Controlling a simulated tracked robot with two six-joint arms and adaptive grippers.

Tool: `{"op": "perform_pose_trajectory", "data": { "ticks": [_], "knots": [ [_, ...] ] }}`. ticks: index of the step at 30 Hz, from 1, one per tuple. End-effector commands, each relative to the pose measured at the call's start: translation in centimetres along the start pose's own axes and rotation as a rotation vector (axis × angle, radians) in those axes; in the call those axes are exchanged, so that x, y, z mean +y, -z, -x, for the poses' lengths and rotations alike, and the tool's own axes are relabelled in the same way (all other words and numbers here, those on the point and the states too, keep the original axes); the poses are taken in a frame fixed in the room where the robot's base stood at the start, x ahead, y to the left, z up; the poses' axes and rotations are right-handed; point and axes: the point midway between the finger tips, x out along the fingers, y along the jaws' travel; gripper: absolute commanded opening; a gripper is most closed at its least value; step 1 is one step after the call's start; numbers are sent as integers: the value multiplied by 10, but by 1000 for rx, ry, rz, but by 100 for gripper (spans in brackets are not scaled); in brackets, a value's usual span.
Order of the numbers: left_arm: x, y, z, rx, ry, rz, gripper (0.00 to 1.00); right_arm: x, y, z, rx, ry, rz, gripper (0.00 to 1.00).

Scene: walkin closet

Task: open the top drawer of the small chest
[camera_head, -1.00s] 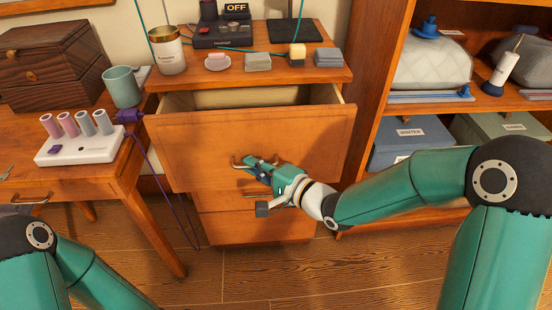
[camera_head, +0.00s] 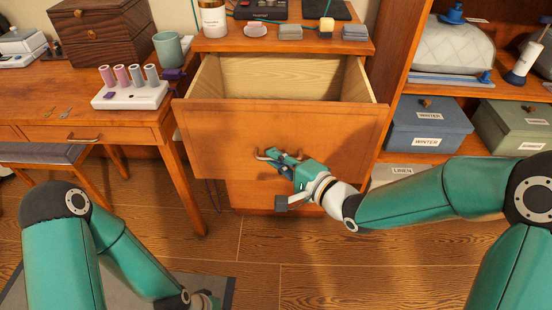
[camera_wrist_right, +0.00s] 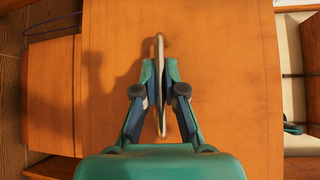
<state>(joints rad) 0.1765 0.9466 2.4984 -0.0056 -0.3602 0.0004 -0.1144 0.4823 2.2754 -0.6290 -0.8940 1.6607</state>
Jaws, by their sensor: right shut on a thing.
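The small chest (camera_head: 255,192) stands in the middle of the head view. Its top drawer (camera_head: 215,140) is pulled well out, and its bare, pale wooden inside shows empty as far as I can see. My right gripper (camera_head: 279,160) is at the drawer's front and shut on the metal handle (camera_head: 262,155). In the right wrist view the fingers (camera_wrist_right: 160,85) close on the handle (camera_wrist_right: 160,48) from both sides, against the orange drawer front. My left arm is at the lower left; its gripper (camera_head: 205,301) is mostly cut off by the bottom edge.
A desk (camera_head: 100,125) with a curler set (camera_head: 130,95) and a teal cup (camera_head: 168,48) stands to the left. Soaps and a candle (camera_head: 213,18) sit on the chest top. A shelf with blue (camera_head: 428,122) and green boxes is to the right. Floor in front is open.

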Motion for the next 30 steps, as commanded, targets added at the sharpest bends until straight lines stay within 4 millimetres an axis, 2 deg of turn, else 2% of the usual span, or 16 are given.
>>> {"op": "perform_pose_trajectory", "data": {
  "ticks": [2,3,7,19,30],
  "knots": [
    [0,0,0,0,0,0,0,6,-2,-1,-5,-15,-2,0],
    [0,0,0,0,0,0,0,6,-2,-1,-5,-15,-3,14],
    [0,0,0,0,0,0,0,5,-2,-1,-4,-12,-3,35],
    [0,0,0,0,0,0,0,2,-1,4,-1,-5,-3,35],
    [0,0,0,-1,0,0,0,2,0,57,-1,-6,-2,35]
  ]
}}
